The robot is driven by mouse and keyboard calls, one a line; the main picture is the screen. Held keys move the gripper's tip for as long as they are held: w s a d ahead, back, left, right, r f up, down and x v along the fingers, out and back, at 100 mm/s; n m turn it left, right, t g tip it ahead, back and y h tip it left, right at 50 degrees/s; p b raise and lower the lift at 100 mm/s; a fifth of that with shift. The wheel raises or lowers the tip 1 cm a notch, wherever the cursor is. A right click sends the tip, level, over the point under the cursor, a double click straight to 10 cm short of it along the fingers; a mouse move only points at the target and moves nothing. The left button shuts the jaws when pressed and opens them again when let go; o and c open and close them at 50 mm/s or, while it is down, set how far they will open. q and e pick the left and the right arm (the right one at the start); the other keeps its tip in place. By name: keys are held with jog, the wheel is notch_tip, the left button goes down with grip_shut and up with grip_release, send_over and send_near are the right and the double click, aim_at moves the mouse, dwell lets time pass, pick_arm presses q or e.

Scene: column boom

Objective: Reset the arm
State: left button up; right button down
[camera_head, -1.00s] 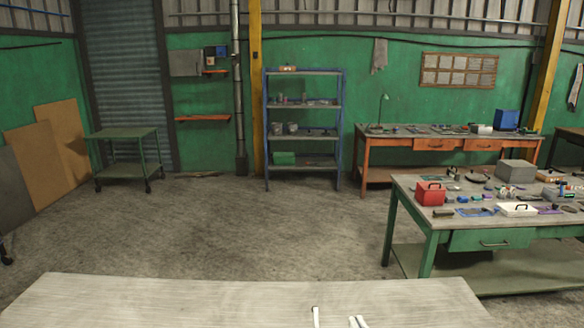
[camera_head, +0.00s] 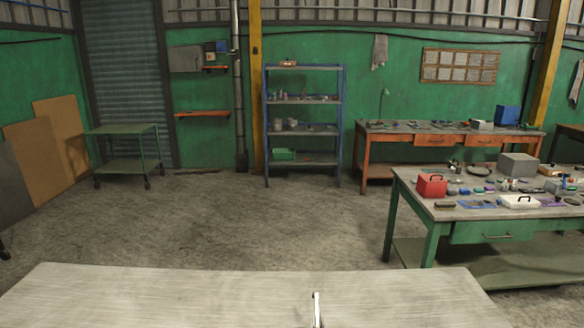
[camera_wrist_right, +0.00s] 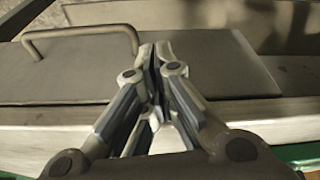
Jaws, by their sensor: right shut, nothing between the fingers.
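In the right wrist view my right gripper (camera_wrist_right: 156,50) is shut, its two fingertips together and empty. Behind the fingertips is a flat grey panel (camera_wrist_right: 70,75) with a bent metal handle (camera_wrist_right: 85,29). The handle is left of the fingertips, and the gripper does not hold it. In the head view a narrow pale tip, which looks like my right gripper (camera_head: 317,308), rises at the bottom edge in front of the pale tabletop. The rest of that arm is out of the picture. My left gripper is in neither view.
A pale tabletop (camera_head: 180,295) is nearest, with its visible part bare. A green workbench (camera_head: 412,188) stands at right with a red box (camera_head: 431,186) and small items. A blue shelf (camera_head: 342,125) and green cart (camera_head: 122,130) stand behind. The floor (camera_head: 220,225) between is clear.

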jog(key=s+f+g+b, duration=0.1)
jog(key=s+f+b, duration=0.25)
jog(key=f, duration=1.05)
jog(key=s+f+b, duration=0.3)
jog(key=f+b, duration=0.2)
jog(key=f, duration=0.9)
jog(key=s+d+f+g+b, duration=0.1)
jog(key=s+d+f+b, duration=0.2)
jog(key=s+f+b, duration=0.4)
jog(key=s+f, duration=0.6)
jog(key=f, duration=0.5)
jog(key=shift+s+d, duration=0.15)
jog(key=shift+s, duration=0.1)
